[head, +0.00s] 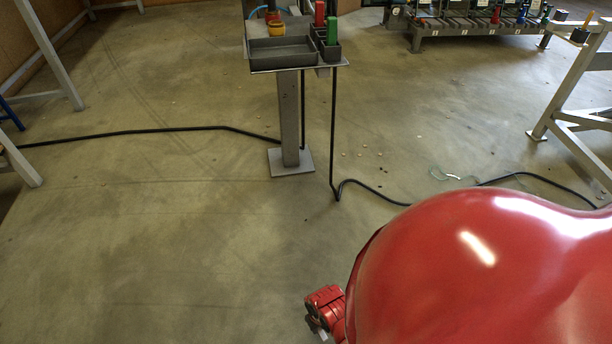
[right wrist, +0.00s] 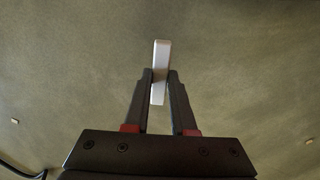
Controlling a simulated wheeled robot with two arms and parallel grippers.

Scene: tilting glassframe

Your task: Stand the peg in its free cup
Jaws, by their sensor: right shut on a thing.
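My right gripper (right wrist: 161,78) is shut on a pale grey peg (right wrist: 161,60), which sticks out past both fingertips in the right wrist view, with bare floor behind it. In the head view the right gripper (head: 318,330) shows only in part at the bottom edge, low over the floor, beside my large red arm cover. A stand (head: 291,120) farther off carries a red peg (head: 320,13) and a green peg (head: 332,32) in dark holders. I cannot make out an empty cup there. My left gripper is not in view.
A black cable (head: 150,131) crosses the floor. Benches stand at the left and right edges, and a rack (head: 470,25) at the back right. The floor before the stand is clear.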

